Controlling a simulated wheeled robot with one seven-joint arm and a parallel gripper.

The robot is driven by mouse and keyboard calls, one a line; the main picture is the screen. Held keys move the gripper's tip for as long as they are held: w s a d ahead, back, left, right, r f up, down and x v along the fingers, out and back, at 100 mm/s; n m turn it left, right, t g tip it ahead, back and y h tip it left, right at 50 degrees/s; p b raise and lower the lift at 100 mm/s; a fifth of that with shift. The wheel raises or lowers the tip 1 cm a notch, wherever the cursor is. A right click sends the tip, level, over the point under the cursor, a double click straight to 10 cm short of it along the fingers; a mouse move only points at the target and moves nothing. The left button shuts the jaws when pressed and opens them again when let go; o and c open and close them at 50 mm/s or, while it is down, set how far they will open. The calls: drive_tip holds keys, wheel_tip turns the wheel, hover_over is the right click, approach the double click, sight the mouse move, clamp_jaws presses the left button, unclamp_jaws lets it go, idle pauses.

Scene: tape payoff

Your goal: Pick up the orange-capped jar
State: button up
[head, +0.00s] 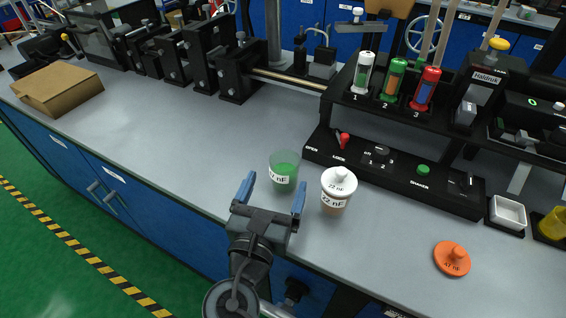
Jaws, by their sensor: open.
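No jar with an orange cap on it shows. An orange cap (453,258) with a knob, marked 47 nF, lies by itself on the bench at the right. My gripper (275,184) is open with blue fingers at the bench's front edge. In the picture, the open jar appears between and just beyond the fingertips; I cannot tell whether they touch it.
Behind the jars is a black station (395,172) with OPEN/LOCK controls and a rack of white, green and red vials. A small white tray (508,213) and a yellow cup (553,224) stand right. A cardboard box (58,88) lies far left. The left-middle bench (190,135) is clear.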

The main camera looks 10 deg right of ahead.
sight(288, 157)
drive_tip(key=shift+p+x, duration=0.35)
drive_tip(key=shift+x, duration=3.5)
drive_tip(key=shift+d+r, duration=0.15)
drive_tip(key=shift+d, duration=0.05)
drive_tip(key=c, duration=1.3)
